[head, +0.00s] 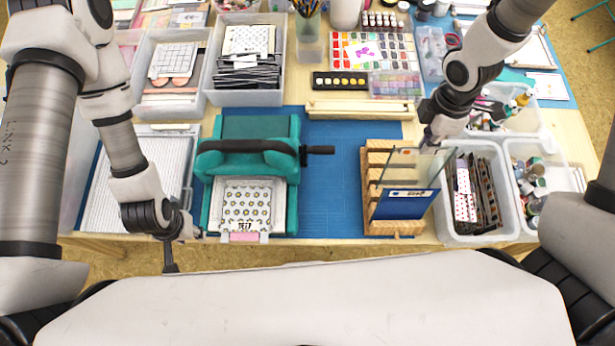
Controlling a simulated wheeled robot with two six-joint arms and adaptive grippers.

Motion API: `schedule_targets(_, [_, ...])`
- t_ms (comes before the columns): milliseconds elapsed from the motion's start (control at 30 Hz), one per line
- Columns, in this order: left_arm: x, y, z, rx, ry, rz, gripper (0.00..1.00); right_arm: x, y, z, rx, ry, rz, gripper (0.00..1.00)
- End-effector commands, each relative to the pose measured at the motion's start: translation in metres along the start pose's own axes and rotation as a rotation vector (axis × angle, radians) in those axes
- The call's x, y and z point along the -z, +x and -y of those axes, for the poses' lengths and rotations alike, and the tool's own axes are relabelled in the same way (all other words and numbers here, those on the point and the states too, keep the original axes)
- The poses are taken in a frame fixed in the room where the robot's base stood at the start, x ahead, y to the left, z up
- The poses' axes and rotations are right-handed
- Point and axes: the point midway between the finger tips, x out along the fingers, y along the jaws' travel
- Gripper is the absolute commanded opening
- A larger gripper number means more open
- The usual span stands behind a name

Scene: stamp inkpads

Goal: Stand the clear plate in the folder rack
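The clear plate (402,164) is see-through and stands on edge, a little slanted, over the wooden folder rack (378,158). Its lower part overlaps a blue folder (404,207) in the rack, so I cannot tell whether its bottom edge is seated in a slot. My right gripper (428,143) comes from the upper right and is at the plate's top edge, looking shut on it. My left gripper (170,266) points down in front of the table's front edge, apart from the rack. Its fingers show as one narrow dark shape.
A teal press (250,130) with a patterned sheet stands left of the rack on the blue mat (335,190). A bin of folders (447,205) is close on the rack's right. A wooden bar (360,109) lies behind. The mat between press and rack is clear.

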Motion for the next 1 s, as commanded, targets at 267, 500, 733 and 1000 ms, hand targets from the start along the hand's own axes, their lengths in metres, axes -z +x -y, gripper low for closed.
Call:
schedule_targets(267, [0.0,0.0,0.0,0.0,-0.001,0.0,0.4,0.0,0.0,0.0,0.0,0.0,0.0,0.0])
schedule_targets(500, [0.0,0.004,0.0,0.0,-0.001,0.0,0.4,0.0,0.004,0.0,0.001,0.0,0.0,0.0])
schedule_targets(733, [0.0,0.023,0.0,0.0,0.0,0.0,0.4,0.0,0.026,0.0,0.007,0.001,0.0,0.0])
schedule_targets(1000, [0.0,0.051,0.0,0.0,0.0,0.0,0.4,0.0,0.059,0.001,0.017,-0.001,0.001,0.0])
